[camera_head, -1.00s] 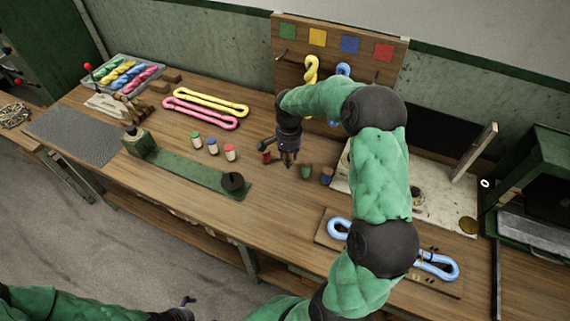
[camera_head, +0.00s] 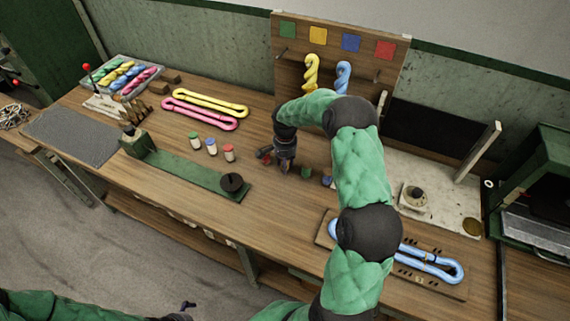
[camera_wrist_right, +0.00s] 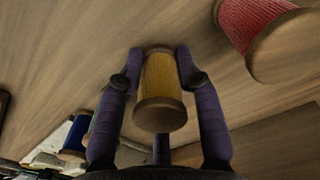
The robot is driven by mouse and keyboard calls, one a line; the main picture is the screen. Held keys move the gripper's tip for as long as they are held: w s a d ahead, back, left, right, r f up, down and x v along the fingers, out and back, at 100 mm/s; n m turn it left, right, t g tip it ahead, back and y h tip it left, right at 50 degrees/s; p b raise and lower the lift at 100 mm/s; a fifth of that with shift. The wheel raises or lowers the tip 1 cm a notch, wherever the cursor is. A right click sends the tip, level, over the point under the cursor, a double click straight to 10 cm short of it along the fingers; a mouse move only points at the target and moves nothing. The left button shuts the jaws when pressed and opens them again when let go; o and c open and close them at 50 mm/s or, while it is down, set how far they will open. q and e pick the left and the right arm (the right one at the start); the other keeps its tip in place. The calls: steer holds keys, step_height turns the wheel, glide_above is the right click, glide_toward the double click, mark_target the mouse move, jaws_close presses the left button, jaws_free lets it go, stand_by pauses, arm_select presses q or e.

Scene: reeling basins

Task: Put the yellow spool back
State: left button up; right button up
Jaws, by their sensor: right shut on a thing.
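The yellow spool (camera_wrist_right: 161,88) shows in the right wrist view, with wooden flanges and yellow thread. My right gripper (camera_wrist_right: 159,62) is shut on it, a finger on each side. In the head view my right gripper (camera_head: 285,164) is low over the table, between the red spool (camera_head: 265,153) and the green spool (camera_head: 306,172); the yellow spool is hidden there. I cannot tell whether it touches the table. The red spool is also close by in the right wrist view (camera_wrist_right: 260,35). My left gripper (camera_head: 187,304) barely shows at the bottom edge, its fingers unclear.
A blue spool (camera_head: 327,181) stands right of the green one. Several capped jars (camera_head: 211,147) stand to the left, by a green strip (camera_head: 190,172) with a black disc. A pegboard (camera_head: 340,50) with yellow and blue skeins stands behind. The table's front middle is clear.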

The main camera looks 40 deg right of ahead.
steer(key=shift+f, duration=0.2)
steer(key=o, duration=1.1)
steer(key=shift+o, duration=0.2)
steer(key=shift+r, duration=0.15)
steer(key=shift+r, duration=0.4)
step_height(320, 180, up, 11)
steer(key=shift+r+p, duration=0.15)
steer(key=shift+p, duration=1.1)
